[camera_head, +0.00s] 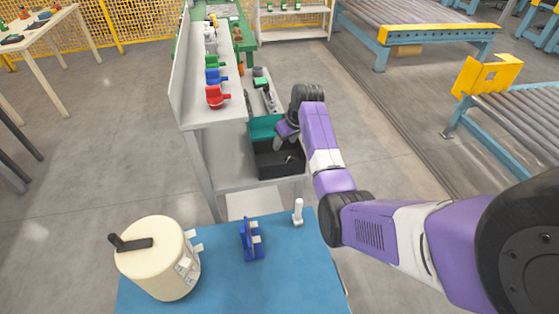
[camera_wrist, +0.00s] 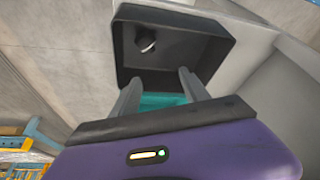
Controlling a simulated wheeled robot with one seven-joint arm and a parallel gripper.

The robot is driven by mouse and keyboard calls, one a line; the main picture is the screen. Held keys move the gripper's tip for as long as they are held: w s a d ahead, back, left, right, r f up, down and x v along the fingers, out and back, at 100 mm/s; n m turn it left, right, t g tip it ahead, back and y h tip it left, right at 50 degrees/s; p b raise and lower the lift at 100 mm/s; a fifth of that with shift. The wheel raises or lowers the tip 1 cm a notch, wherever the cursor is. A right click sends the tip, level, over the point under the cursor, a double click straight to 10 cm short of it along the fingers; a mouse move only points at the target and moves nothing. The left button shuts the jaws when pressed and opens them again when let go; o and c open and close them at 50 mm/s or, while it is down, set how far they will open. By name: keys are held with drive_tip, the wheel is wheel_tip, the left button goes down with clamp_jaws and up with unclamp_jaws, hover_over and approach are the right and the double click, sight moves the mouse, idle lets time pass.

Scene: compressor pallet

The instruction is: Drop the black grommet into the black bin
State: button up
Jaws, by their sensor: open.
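The black bin (camera_head: 265,164) stands on the lower shelf of the grey rack, and it fills the upper middle of the wrist view (camera_wrist: 190,50). A small dark round piece with a pale shiny face, which looks like the black grommet (camera_wrist: 146,40), lies inside the bin, towards the upper left in the wrist view. My gripper (camera_wrist: 159,76) is open, with nothing between its two grey fingers. The fingers point into the bin's opening, apart from the dark piece. In the head view my wrist hides part of the bin and the fingertips are hard to make out.
A teal bin (camera_head: 262,127) adjoins the black bin. The rack's upper shelf (camera_head: 219,113) holds red, blue and green valve-like parts close on the left. In front, a blue-topped table (camera_head: 215,278) carries a cream tank (camera_head: 160,270), a blue fixture (camera_head: 248,240) and a white upright piece (camera_head: 298,212).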

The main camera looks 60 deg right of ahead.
drive_tip(key=v, duration=0.6)
drive_tip(key=shift+r+b, duration=0.2)
drive_tip(key=shift+b, duration=0.15)
drive_tip(key=w+d+r+m+t+h, duration=0.1)
drive_tip(key=w+d+r+t+h, duration=0.25)
drive_tip(key=d+r, duration=0.2)
drive_tip(key=s+a+f+n+t+h+b, duration=0.1)
drive_tip(key=s+a+t, duration=0.3)
drive_tip(key=a, duration=1.1)
drive_tip(key=s+a+n+t+h+b, duration=0.1)
drive_tip(key=s+a+t, duration=0.3)
drive_tip(key=a, duration=1.2)
drive_tip(key=s+a+n+y+b, duration=0.1)
drive_tip(key=s+a+n+y, duration=0.3)
drive_tip(key=s+a, duration=1.6)
drive_tip(key=s+y, duration=0.2)
drive_tip(key=y, duration=0.1)
drive_tip(key=shift+f+g+b, duration=0.35)
drive_tip(key=shift+f, duration=0.05)
